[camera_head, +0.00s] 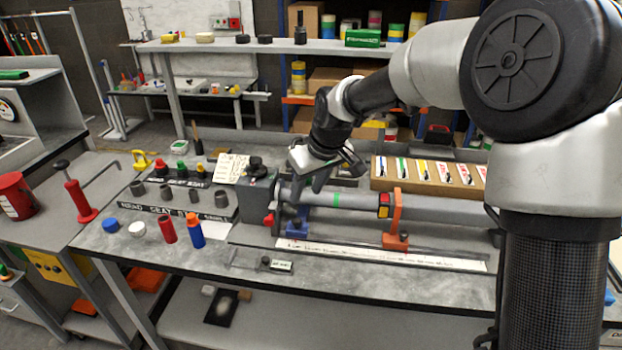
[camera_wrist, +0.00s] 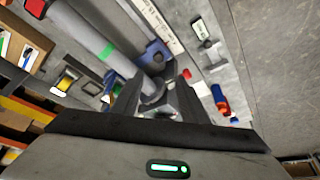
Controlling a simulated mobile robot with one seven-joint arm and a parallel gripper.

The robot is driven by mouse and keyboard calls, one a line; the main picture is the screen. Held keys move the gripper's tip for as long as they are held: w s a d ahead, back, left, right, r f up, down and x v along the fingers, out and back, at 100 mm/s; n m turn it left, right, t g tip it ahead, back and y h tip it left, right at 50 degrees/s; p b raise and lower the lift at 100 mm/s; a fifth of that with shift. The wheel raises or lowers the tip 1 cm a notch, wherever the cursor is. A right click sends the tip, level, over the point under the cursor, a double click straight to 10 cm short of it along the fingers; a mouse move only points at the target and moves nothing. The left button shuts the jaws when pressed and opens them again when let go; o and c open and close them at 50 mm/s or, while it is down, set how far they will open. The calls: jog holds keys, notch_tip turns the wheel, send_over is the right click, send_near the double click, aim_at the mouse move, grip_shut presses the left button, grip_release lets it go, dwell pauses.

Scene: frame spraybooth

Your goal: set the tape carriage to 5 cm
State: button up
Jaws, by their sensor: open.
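A grey tube lies along the bench with a green band (camera_head: 336,200), also in the wrist view (camera_wrist: 107,50). A blue carriage (camera_head: 296,227) stands at its left part beside a white scale strip (camera_head: 400,254); it also shows in the wrist view (camera_wrist: 152,55). An orange carriage (camera_head: 395,240) stands further right along the strip. I cannot tell which one is the tape carriage. My gripper (camera_head: 308,187) is open and empty, above the tube's left end near the blue carriage. In the wrist view its fingers (camera_wrist: 160,100) point down toward the tube end.
A grey block (camera_head: 258,200) with a red knob (camera_head: 268,220) stands at the tube's left end. A small slider with a black knob (camera_head: 265,261) lies at the front. A card box (camera_head: 430,178) stands behind the tube.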

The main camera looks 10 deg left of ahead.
jog(key=shift+v, duration=2.05)
jog(key=s+d+r+m+t+h+p, duration=0.1)
jog(key=s+d+r+m+h+p, duration=0.25)
jog(key=s+d+r, duration=0.9)
jog(key=s+d+m, duration=0.2)
jog(key=s+d, duration=0.3)
jog(key=s, duration=0.2)
jog(key=s+d+m+t+p, duration=0.1)
jog(key=s+d+m, duration=0.2)
jog(key=s+d, duration=0.2)
jog(key=s, duration=0.2)
jog(key=shift+s+f, duration=0.35)
jog(key=shift+s, duration=0.05)
jog(key=shift+a, duration=0.15)
